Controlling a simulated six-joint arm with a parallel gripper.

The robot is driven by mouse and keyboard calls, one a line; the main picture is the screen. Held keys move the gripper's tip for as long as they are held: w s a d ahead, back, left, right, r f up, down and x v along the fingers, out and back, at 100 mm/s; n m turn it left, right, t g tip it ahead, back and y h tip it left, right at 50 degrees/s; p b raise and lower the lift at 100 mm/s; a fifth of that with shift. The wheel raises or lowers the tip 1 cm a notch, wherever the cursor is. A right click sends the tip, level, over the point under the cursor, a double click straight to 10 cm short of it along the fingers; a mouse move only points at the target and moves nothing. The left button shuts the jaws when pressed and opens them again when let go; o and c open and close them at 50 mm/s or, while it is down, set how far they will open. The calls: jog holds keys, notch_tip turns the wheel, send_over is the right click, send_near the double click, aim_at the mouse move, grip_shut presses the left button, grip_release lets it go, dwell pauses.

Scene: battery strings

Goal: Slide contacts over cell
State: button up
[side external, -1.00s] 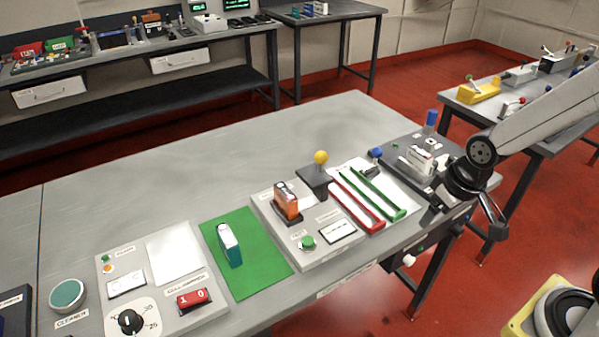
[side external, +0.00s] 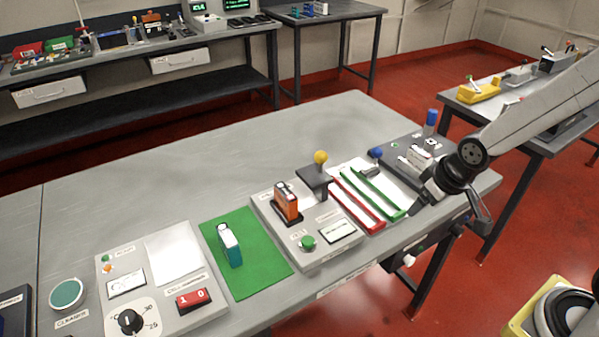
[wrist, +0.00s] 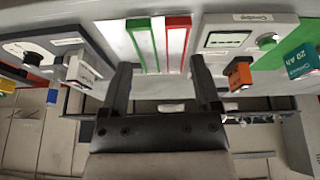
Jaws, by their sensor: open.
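An orange cell (side external: 286,203) stands upright in a dark holder on the grey tester panel (side external: 268,232). Behind and right of it is a dark contact slide (side external: 314,180) with a yellow knob (side external: 320,157), apart from the cell. The orange cell also shows at the right in the wrist view (wrist: 240,75). My gripper (wrist: 160,65) is open and empty, with the red and green rails ahead between its fingers. In the side view my gripper (side external: 420,203) is near the table's front edge, right of the rails and well away from the yellow knob. The slide is not identifiable in the wrist view.
Red (side external: 356,202) and green (side external: 374,190) rails lie right of the tester. A dark fixture with a blue post (side external: 431,117) stands at the far right. A teal cell (side external: 229,245) stands on a green mat (side external: 262,270). The table behind the panels is clear.

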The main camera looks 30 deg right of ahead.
jog(key=w+n+t+y, duration=0.1)
jog(key=w+n+t, duration=0.3)
jog(key=w, duration=0.7)
jog(key=n+t+y, duration=0.3)
jog(key=t+y, duration=0.3)
jog(key=y, duration=0.1)
send_near(313, 170)
notch_tip(313, 170, up, 2)
jog(key=w, duration=0.2)
jog(key=shift+w+a+r+n+t+y, duration=0.1)
jog(key=shift+r+n+t+y, duration=0.1)
jog(key=shift+n+y, duration=0.25)
jog(key=shift+w+a+r+n+t+y, duration=0.15)
jog(key=shift+r+n+t+y, duration=0.1)
jog(key=shift+y, duration=0.4)
jog(key=shift+a, duration=0.1)
jog(key=shift+x, duration=3.75)
jog(key=shift+f, duration=0.1)
grip_shut()
